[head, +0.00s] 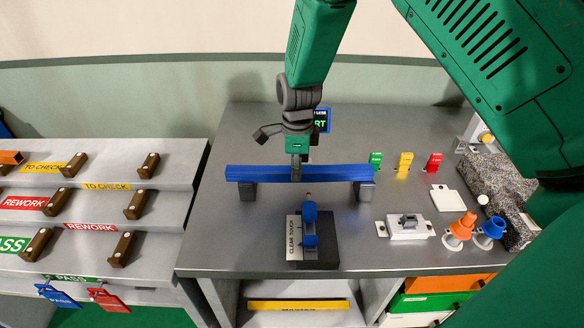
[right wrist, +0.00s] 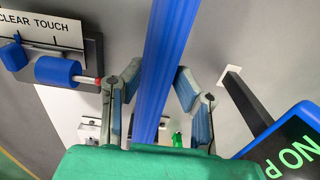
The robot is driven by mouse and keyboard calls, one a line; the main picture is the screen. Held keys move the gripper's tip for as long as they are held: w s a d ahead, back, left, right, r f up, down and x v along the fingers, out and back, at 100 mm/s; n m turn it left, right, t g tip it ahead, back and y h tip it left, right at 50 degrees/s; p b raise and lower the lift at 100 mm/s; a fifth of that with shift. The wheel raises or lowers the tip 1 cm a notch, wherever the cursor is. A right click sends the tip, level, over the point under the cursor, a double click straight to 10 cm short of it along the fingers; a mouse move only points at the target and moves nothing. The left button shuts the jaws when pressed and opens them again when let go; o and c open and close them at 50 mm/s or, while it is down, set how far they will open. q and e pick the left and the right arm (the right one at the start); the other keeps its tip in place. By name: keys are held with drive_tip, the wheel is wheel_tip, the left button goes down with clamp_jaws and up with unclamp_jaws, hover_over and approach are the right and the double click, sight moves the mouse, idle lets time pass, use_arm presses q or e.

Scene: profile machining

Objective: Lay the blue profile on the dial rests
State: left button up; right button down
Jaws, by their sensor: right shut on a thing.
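The blue profile (head: 332,173) is a long bar lying left to right in the head view, level as far as I can see. Its ends are over the two dark dial rests, the left one (head: 247,191) and the right one (head: 365,191). I cannot tell if it touches them. My right gripper (head: 296,172) comes down from above and is shut on the profile near its middle. In the right wrist view the profile (right wrist: 165,60) runs between the fingers of the gripper (right wrist: 158,72). My left gripper is not in view.
In front of the profile stands a dark block with a blue touch gauge (head: 310,212) and CLEAR TOUCH plate. A small display (head: 321,118) is behind. Green, yellow and red tags (head: 405,161), a white fixture (head: 408,227) and cones (head: 461,228) are right. A labelled rack (head: 110,205) is left.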

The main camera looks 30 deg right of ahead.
sight(308, 166)
drive_tip(key=d, duration=0.2)
drive_tip(key=d+f, duration=0.1)
drive_tip(key=shift+s, duration=0.5)
drive_tip(key=shift+a+f, duration=0.1)
drive_tip(key=shift+a, duration=0.3)
drive_tip(key=shift+a+f, duration=0.1)
drive_tip(key=shift+a, duration=0.55)
drive_tip(key=c, duration=1.6)
unclamp_jaws()
drive_tip(key=o, duration=0.5)
drive_tip(key=shift+d, duration=0.25)
drive_tip(key=shift+c, duration=0.2)
drive_tip(key=shift+w+d+f, duration=0.15)
drive_tip(key=shift+w+d, duration=0.05)
drive_tip(key=shift+d, duration=0.25)
drive_tip(key=shift+r, duration=0.2)
wheel_tip(308, 166, up, 10)
drive_tip(key=shift+w+a+r, duration=0.1)
drive_tip(key=shift+r, duration=0.1)
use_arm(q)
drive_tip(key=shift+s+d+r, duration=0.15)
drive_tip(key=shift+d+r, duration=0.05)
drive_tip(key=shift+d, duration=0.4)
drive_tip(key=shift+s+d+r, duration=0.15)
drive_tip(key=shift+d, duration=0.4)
use_arm(e)
drive_tip(key=shift+d+r, duration=0.4)
drive_tip(key=shift+r, duration=0.05)
